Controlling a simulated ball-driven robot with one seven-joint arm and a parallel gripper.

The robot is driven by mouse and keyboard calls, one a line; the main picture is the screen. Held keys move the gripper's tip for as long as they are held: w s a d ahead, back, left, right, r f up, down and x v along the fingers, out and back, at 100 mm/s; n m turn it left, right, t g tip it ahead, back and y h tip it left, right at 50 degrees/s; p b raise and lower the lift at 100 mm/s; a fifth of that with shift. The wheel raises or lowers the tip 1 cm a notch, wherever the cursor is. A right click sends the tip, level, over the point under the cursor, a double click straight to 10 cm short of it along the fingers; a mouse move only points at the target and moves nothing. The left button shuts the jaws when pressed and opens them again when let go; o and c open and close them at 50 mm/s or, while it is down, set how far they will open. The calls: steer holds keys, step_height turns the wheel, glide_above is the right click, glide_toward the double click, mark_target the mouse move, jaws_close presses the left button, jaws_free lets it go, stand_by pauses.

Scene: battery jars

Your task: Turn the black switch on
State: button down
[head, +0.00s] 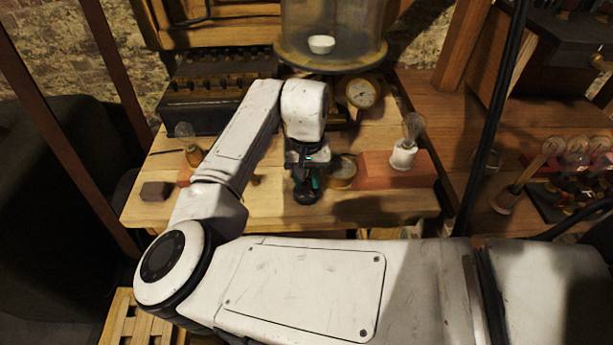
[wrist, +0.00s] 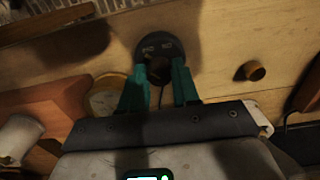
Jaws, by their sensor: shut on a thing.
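The black switch (wrist: 166,44) is a round black base with pale lettering, seen at the top middle of the wrist view. Its dark knob (wrist: 159,72) sits between the two teal fingers of my gripper (wrist: 160,76), which is shut on it. I cannot read the lettering clearly or tell the knob's turn position. In the head view, my gripper (head: 306,178) points down over the black switch (head: 305,197) near the front edge of the wooden table. My wrist and fingers hide part of the switch there.
A round brass-rimmed piece (head: 343,171) is close at the gripper's right. A red block (head: 376,168) with a bulb (head: 413,127) on a white holder stands farther right. A glass jar (head: 332,25) and a dial gauge (head: 362,93) are behind. A small dark block (head: 155,191) lies left.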

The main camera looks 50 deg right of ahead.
steer(key=shift+m, duration=0.3)
steer(key=m+p, duration=0.1)
steer(key=m, duration=0.3)
steer(key=shift+r+p, duration=0.1)
steer(key=shift+p, duration=0.25)
steer(key=m, duration=1.3)
steer(key=c, duration=0.8)
jaws_free()
